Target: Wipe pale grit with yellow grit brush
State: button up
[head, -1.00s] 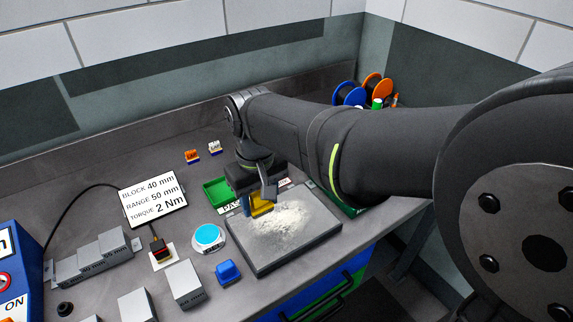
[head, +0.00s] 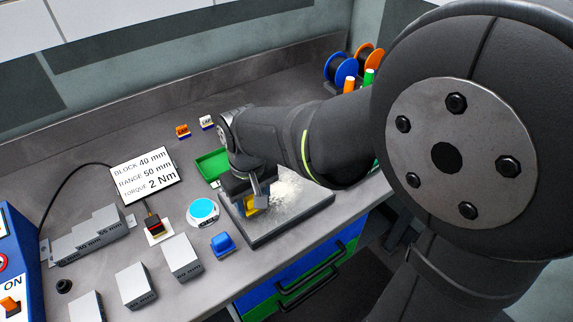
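The yellow grit brush (head: 251,207) is held under my gripper (head: 252,196), whose fingers appear shut on it. It is tilted and low over the left part of the grey plate (head: 262,236), apparently touching it. The pale grit (head: 290,202) lies spread on the plate to the right of the brush. My gripper and arm cover the far side of the plate and part of the grit.
A green tray (head: 211,165) stands behind the plate. A round cyan-topped device (head: 203,211) and a blue block (head: 223,244) sit close left of it. Grey blocks (head: 182,257) stand at the front left. Spools (head: 340,67) stand at the back right.

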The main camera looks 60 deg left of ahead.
aim_at(297, 178)
jog(key=shift+w+f, duration=0.2)
jog(key=shift+w, duration=0.4)
jog(key=shift+w+f, duration=0.15)
jog(key=shift+w, duration=0.45)
jog(key=shift+c, duration=0.3)
jog(key=shift+w, duration=5.65)
jog(key=shift+w+a, duration=0.1)
jog(key=shift+w, duration=0.15)
jog(key=shift+a, duration=0.45)
jog(key=shift+s+a, duration=0.1)
jog(key=shift+s, duration=7.1)
jog(key=shift+w+a, duration=0.25)
jog(key=shift+a, duration=0.4)
jog(key=shift+w+d, duration=0.1)
jog(key=shift+w, duration=6.7)
jog(key=shift+w+r, duration=0.1)
jog(key=shift+r, duration=0.15)
notch_tip(297, 178, up, 8)
jog(key=shift+f, duration=0.1)
